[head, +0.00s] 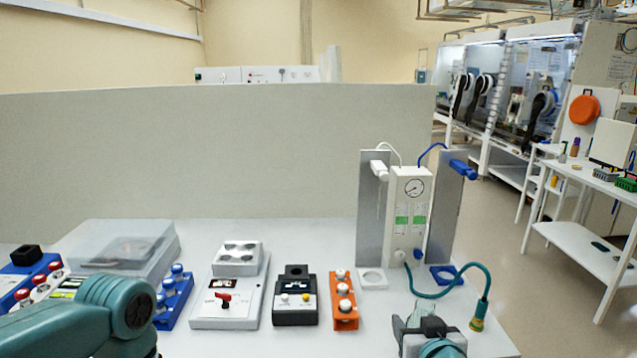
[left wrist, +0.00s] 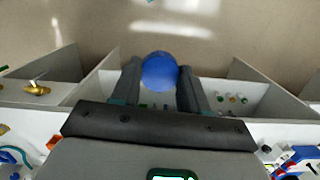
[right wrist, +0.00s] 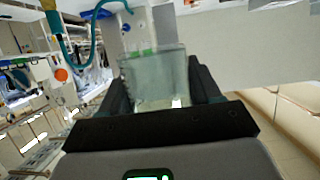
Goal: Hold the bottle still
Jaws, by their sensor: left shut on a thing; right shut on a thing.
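The clear, square-sided bottle (right wrist: 155,78) stands between the fingers of my right gripper (right wrist: 158,90) in the right wrist view. That gripper is shut on it, and the fingers hide parts of its sides. In the head view my right gripper (head: 428,328) is at the front right of the bench, with a bit of clear bottle between the fingers. My left gripper (left wrist: 158,82) is shut on a round blue thing (left wrist: 160,71) in the left wrist view, perhaps a cap. The left fingers do not show in the head view, only my teal arm at lower left.
Behind my right gripper stands a white gauge unit (head: 409,215) between two grey panels. A green hose (head: 445,292) arches beside it.

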